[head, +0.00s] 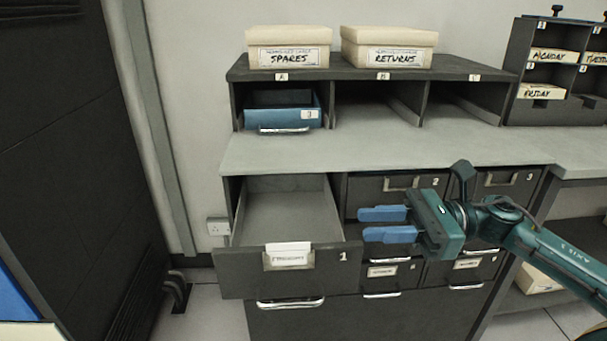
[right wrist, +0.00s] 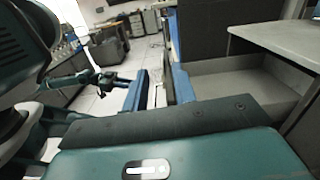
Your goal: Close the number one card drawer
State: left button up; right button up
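The number 1 card drawer (head: 235,274) is pulled far out of the desk cabinet, at the left of its upper row in the head view. Its grey inside looks empty, and its front carries a white label and a "1". The open drawer also shows at the right of the right wrist view (right wrist: 235,82). My right gripper (head: 364,224) is open, with a gap between its blue fingers and nothing held. It points left, just right of the drawer front; I cannot tell if they touch. A teal arm, likely my left, shows in the right wrist view; its fingertips are not clear.
Closed drawers 2 (head: 365,185) and 3 (head: 524,188) sit to the right, with other closed drawers below. A blue tray (head: 285,114) stands in a shelf slot above. A tall dark cabinet (head: 75,150) stands left, with some floor between.

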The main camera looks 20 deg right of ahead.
aim_at(244, 271)
jog(key=k, duration=1)
